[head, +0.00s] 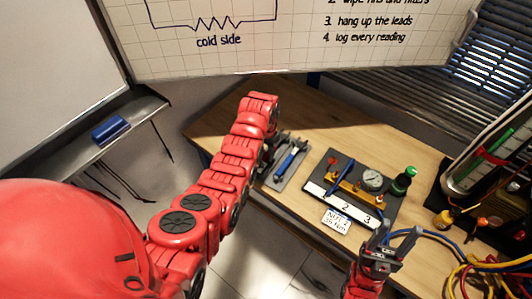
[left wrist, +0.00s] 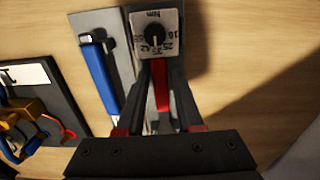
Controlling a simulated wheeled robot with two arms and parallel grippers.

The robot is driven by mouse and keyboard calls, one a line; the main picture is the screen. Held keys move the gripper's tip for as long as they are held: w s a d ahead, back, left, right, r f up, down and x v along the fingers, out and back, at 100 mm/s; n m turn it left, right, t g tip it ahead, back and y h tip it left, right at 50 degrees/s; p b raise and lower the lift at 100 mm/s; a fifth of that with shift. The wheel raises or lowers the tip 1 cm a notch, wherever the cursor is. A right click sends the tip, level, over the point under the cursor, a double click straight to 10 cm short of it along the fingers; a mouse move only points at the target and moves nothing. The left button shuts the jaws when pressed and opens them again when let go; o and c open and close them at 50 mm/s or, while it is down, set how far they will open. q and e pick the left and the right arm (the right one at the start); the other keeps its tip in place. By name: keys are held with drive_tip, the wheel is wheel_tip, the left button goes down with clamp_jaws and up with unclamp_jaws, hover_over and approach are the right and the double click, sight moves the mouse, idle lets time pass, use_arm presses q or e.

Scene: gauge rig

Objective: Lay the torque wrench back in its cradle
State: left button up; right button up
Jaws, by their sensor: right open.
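The torque wrench (left wrist: 156,35) shows in the left wrist view as a pale square head with a black dial marked Nm and a red strip below it. My left gripper (left wrist: 158,85) has its dark fingers close on both sides of the red strip. The grey plate of the cradle (left wrist: 95,20) lies below and left of the fingers, and a blue-handled tool (left wrist: 99,80) lies on it. In the head view my left arm hides the wrench and most of that gripper; the plate (head: 271,182) shows beside it. My right gripper (head: 380,248) is open and empty near the front edge.
A dark gauge rig (head: 338,199) with a round gauge (head: 372,179) stands right of the plate. A card (head: 336,221) reads NUT 2, 35 Nm. Loose coloured cables (head: 480,272) lie at the right. Bare wood (head: 225,128) shows at the table's left.

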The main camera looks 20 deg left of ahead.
use_arm(q)
drive_tip(key=shift+o, duration=1.4)
drive_tip(key=shift+r+b, duration=0.3)
drive_tip(key=shift+r, duration=0.15)
wheel_tip(320, 180, up, 4)
drive_tip(key=shift+b, duration=0.8)
wheel_tip(320, 180, up, 12)
drive_tip(key=p, duration=1)
drive_tip(key=shift+r+p, duration=0.25)
drive_tip(key=shift+p, duration=0.1)
